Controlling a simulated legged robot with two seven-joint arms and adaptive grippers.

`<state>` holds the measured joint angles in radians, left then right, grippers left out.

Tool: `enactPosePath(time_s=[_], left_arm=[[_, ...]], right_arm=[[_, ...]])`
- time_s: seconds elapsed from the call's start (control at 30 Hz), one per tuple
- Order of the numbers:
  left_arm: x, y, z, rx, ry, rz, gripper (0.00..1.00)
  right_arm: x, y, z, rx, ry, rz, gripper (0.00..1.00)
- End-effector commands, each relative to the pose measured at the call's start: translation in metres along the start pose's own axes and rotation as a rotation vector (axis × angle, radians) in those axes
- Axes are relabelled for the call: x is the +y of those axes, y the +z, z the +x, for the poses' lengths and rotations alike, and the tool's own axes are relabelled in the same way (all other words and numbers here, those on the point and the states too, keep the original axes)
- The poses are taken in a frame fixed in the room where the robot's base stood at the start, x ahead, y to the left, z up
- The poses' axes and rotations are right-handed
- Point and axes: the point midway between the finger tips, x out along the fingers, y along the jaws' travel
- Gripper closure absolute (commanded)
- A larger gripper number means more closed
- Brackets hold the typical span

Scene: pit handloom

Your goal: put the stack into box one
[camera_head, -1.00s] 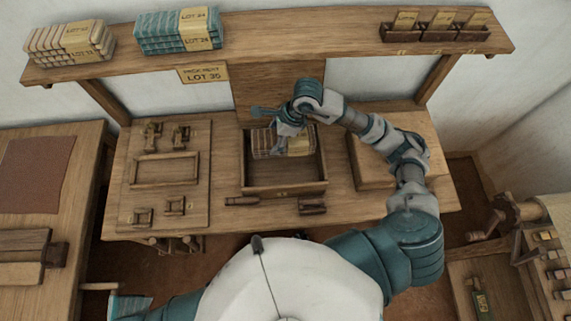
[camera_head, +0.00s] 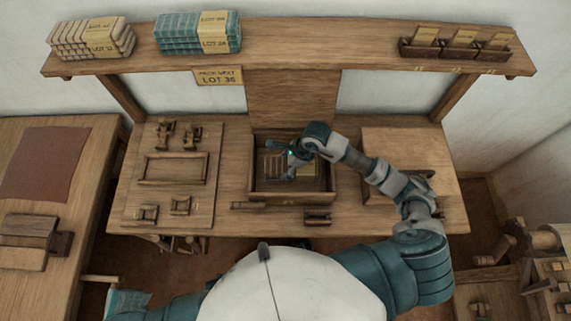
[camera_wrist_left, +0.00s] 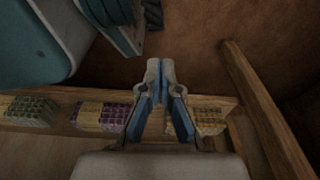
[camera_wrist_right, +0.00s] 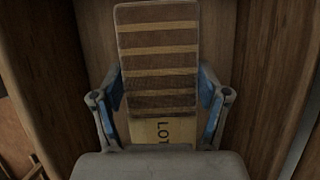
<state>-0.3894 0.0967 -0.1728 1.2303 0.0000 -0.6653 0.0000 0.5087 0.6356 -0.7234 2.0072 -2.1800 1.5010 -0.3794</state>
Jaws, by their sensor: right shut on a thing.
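The stack, brown with tan stripes and a yellow LOT label, is between the fingers of my right gripper (camera_head: 290,163). In the right wrist view the stack (camera_wrist_right: 158,62) has the gripper's fingers (camera_wrist_right: 160,108) shut on its two sides. The open wooden box (camera_head: 292,196) stands mid-table, and the stack shows dark inside its walls, toward the back. I cannot tell whether the stack touches the floor of the box. My left gripper (camera_wrist_left: 160,68) shows in the left wrist view, fingertips together, with nothing between them.
A shelf (camera_head: 320,48) at the back carries grey-tan (camera_head: 92,38) and teal (camera_head: 198,33) stacks and small card holders (camera_head: 455,46). A fixture board (camera_head: 170,215) lies left of the box, a wooden block (camera_head: 405,150) right. Small tools (camera_head: 317,215) lie in front.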

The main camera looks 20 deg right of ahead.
Motion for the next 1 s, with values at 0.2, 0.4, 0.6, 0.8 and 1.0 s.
enactPosePath(time_s=[0.2,0.4,0.6,0.8,1.0], left_arm=[[0.007,0.001,0.001,-0.001,0.009,-0.004,1.00],[0.008,0.001,0.001,-0.002,0.011,-0.004,1.00],[0.004,0.003,0.001,-0.002,0.005,-0.001,1.00],[-0.001,0.007,0.002,-0.004,-0.002,0.003,1.00],[-0.001,0.013,0.004,-0.013,-0.001,0.003,1.00]], right_arm=[[0.001,0.002,0.001,0.002,0.000,0.000,0.01],[0.001,0.001,0.000,0.002,0.001,0.000,0.01],[0.000,0.000,-0.013,0.001,-0.001,-0.001,0.01],[-0.001,0.000,-0.057,0.001,-0.005,-0.003,0.01],[0.000,0.001,-0.097,0.001,-0.003,-0.002,0.01]])
